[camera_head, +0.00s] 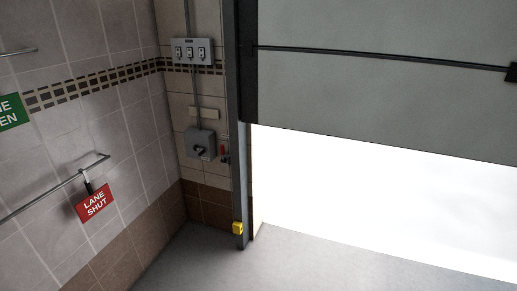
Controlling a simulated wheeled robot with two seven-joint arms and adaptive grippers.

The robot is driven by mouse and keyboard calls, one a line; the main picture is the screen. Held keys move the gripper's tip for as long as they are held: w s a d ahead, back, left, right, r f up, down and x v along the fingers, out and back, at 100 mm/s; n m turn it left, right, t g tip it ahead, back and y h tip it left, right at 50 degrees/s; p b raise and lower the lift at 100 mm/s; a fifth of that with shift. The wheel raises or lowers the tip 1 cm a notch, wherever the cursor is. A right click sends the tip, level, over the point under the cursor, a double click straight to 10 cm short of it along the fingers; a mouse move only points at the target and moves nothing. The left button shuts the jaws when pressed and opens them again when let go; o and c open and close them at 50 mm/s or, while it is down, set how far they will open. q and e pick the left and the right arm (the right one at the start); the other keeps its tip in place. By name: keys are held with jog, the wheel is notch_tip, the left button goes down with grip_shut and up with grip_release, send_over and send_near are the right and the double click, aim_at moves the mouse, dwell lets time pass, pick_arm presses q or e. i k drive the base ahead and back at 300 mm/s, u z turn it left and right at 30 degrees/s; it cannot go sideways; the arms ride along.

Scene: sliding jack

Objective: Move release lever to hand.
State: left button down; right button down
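A small red-handled lever (222,152) is on the back wall, close beside the door post, with the red part upright. I take it for the release lever; it is too small to read any marking or position on it. To its left is a grey box (201,145) with a dark rotary knob. A grey sectional door (380,95) hangs to the right, raised partway, with bright light below it. Neither of my grippers is in view.
A grey panel with several switches (192,52) is above the box. A rail (60,185) on the left wall carries a red "LANE SHUT" sign (95,203). A yellow block (238,228) is low on the door post (241,185). The visible floor (220,265) is clear.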

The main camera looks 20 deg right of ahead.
aim_at(223, 153)
jog(key=z, duration=0.3)
jog(key=i, duration=0.9)
jog(key=z, duration=0.15)
